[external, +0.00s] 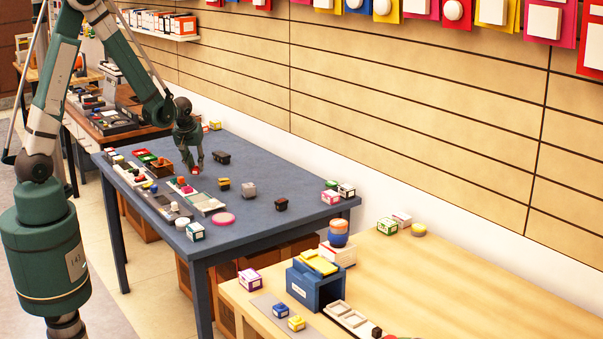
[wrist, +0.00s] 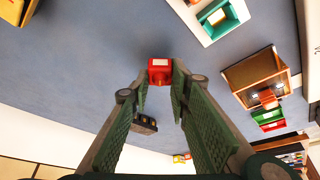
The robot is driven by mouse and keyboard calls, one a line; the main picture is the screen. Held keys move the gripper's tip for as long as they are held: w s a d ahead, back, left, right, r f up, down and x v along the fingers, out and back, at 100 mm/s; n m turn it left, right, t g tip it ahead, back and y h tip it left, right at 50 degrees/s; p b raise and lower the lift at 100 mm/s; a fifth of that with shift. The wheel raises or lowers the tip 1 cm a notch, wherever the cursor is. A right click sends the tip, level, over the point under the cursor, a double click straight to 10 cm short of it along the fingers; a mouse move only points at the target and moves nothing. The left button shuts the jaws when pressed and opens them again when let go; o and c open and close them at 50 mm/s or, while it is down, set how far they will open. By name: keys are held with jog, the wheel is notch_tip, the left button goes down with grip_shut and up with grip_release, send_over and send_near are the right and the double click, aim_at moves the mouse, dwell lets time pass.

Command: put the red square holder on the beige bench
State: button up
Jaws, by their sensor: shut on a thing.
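The red square holder (wrist: 160,66) is a small red block with a pale label, between my gripper's fingertips in the wrist view. In the external view it is a small red spot (external: 195,170) at the fingertips. My gripper (external: 193,161) is shut on it, low over the blue-grey table (external: 262,163); whether the holder touches the tabletop I cannot tell. The gripper's green textured fingers also show in the wrist view (wrist: 161,84). The beige bench (external: 480,285) is at the lower right of the external view, apart from the gripper.
A dark box (external: 221,157) stands just right of my gripper, and a brown crate (external: 161,167) to its left. On the bench are a blue box (external: 315,286), a stacked blue-and-orange container (external: 338,232) and small cartons. The bench's middle and right are clear.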

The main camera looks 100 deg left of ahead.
jog(key=shift+r+p, duration=0.65)
jog(key=shift+r, duration=3.25)
jog(key=w+d+m, duration=0.1)
jog(key=w+d, duration=0.2)
jog(key=w, duration=0.2)
jog(key=w+d+m+t, duration=0.1)
jog(key=w+d+m, duration=0.1)
jog(key=w, duration=0.3)
jog(key=w+d+f+m, duration=0.1)
jog(key=w+d, duration=0.4)
jog(key=shift+w+f+t, duration=0.1)
jog(key=shift+w+t, duration=0.2)
jog(key=shift+w, duration=0.05)
jog(key=w+d+f+m+t+h, duration=0.1)
jog(key=w+d+m, duration=0.4)
jog(key=w+d, duration=0.8)
jog(key=w+d+f+m+t+h, duration=0.15)
jog(key=w+d+m, duration=0.45)
jog(key=d, duration=1.1)
jog(key=w+d+m+h, duration=0.1)
jog(key=w+d, duration=0.2)
jog(key=d, duration=0.7)
jog(key=w+d+m+h, duration=0.1)
jog(key=w+d, duration=0.3)
jog(key=d, duration=0.6)
jog(key=shift+w+f+m, duration=0.2)
jog(key=shift+f+m, duration=0.25)
jog(key=shift+m, duration=0.05)
